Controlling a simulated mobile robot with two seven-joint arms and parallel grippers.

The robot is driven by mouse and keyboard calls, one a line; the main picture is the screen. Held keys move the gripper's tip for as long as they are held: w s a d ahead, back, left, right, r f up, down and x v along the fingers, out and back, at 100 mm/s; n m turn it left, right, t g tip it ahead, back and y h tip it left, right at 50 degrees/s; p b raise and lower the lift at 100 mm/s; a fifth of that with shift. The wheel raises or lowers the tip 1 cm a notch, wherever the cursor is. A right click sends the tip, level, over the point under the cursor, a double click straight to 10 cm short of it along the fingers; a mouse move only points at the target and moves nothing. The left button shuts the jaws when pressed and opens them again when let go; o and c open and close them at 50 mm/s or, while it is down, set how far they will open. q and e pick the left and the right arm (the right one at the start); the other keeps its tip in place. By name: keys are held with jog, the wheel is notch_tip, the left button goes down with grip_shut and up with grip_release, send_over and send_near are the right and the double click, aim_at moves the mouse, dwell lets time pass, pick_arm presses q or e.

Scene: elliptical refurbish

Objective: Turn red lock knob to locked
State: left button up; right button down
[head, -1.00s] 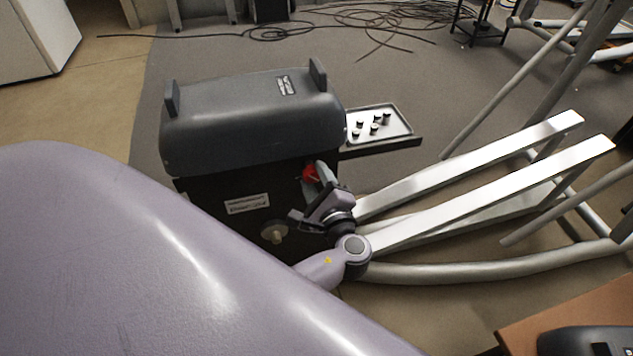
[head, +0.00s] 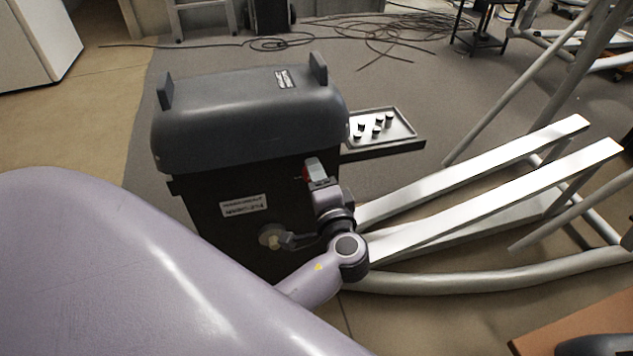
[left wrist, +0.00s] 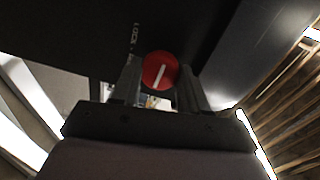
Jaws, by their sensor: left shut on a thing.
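The red lock knob (left wrist: 160,71) is round with a white line across its face. In the left wrist view it sits between the two fingers, and its line leans from lower left to upper right. White lettering (left wrist: 136,38) that seems to begin with LOC is on the dark panel beside it. In the head view only a sliver of the red knob (head: 307,174) shows on the front of the dark grey machine (head: 245,125). My left gripper (head: 315,170) is shut on the knob and hides most of it. My right gripper is in neither view.
A side tray (head: 402,128) with several small dark knobs juts from the machine's right. Pale metal rails (head: 500,185) and tubes lie right of my left wrist. A round fitting (head: 271,237) sits low on the machine's front. Cables (head: 390,32) lie on the floor behind.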

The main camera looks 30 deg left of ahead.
pick_arm(q)
jog(key=shift+a+n, duration=0.1)
jog(key=shift+n, duration=0.2)
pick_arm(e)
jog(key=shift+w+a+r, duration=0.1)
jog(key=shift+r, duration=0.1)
pick_arm(q)
jog(key=o, duration=1.1)
jog(key=shift+c, duration=0.2)
